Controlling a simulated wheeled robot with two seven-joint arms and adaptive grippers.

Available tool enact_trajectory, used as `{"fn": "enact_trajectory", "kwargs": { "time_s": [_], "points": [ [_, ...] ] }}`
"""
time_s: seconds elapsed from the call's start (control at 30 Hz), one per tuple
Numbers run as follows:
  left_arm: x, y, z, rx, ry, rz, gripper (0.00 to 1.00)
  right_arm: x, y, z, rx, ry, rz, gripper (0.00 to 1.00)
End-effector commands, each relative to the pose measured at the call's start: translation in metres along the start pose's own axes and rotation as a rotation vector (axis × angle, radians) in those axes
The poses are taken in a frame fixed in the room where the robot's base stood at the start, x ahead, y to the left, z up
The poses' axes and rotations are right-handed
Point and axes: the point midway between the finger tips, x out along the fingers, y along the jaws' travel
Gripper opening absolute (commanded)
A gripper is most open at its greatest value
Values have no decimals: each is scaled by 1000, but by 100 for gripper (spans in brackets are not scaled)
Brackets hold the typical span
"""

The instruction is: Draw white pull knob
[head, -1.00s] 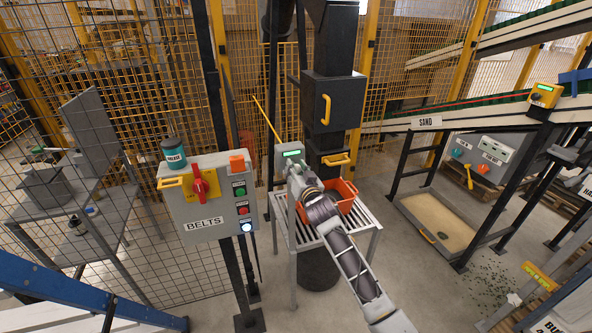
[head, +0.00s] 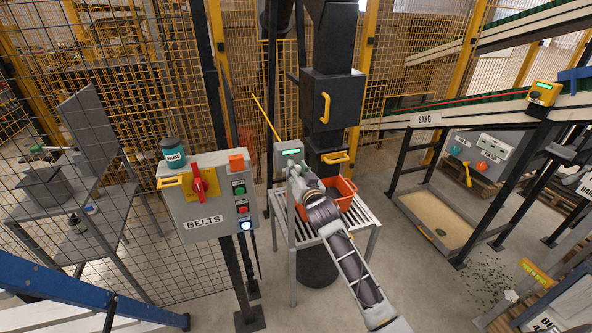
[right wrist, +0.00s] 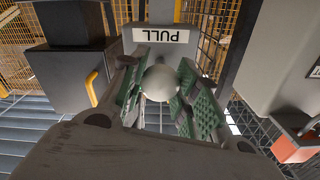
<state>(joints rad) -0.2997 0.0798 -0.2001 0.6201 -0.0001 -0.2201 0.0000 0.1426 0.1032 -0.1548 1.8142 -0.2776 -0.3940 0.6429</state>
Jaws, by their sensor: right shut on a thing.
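The white pull knob (right wrist: 160,83) is a round ball below a PULL label (right wrist: 161,35) in the right wrist view. My right gripper (right wrist: 158,92) is shut on it, with green ribbed pads on both sides of the ball. In the head view my right gripper (head: 295,172) is at the front of a small grey box (head: 289,152) with a green display. There the knob is hidden by my gripper and wrist. My left gripper is not in view.
An orange bin (head: 346,190) stands on a slatted table (head: 362,218) just right of my right wrist. A grey BELTS panel (head: 205,205) with a red switch stands to the left. A black chute with a yellow-handled door (head: 340,108) rises behind. Yellow mesh fencing surrounds the area.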

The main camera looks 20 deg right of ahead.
Motion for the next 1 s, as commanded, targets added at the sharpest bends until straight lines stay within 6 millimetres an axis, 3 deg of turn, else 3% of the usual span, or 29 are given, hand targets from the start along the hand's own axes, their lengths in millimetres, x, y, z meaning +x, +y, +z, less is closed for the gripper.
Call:
{"fn": "enact_trajectory", "kwargs": {
  "time_s": [0.03, 0.07, 0.23, 0.67, 1.0],
  "points": [
    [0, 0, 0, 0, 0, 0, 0, -1, 0, 3, 0, -4, 0, 0],
    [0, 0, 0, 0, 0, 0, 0, -1, 0, 3, 0, -4, 0, 32],
    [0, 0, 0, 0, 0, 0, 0, -1, 0, 2, 0, -4, 0, 54],
    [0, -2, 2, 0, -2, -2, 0, -2, 0, 2, 0, -2, 0, 54],
    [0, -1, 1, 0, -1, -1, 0, -20, 0, 2, 1, -3, 0, 54]
  ]
}}
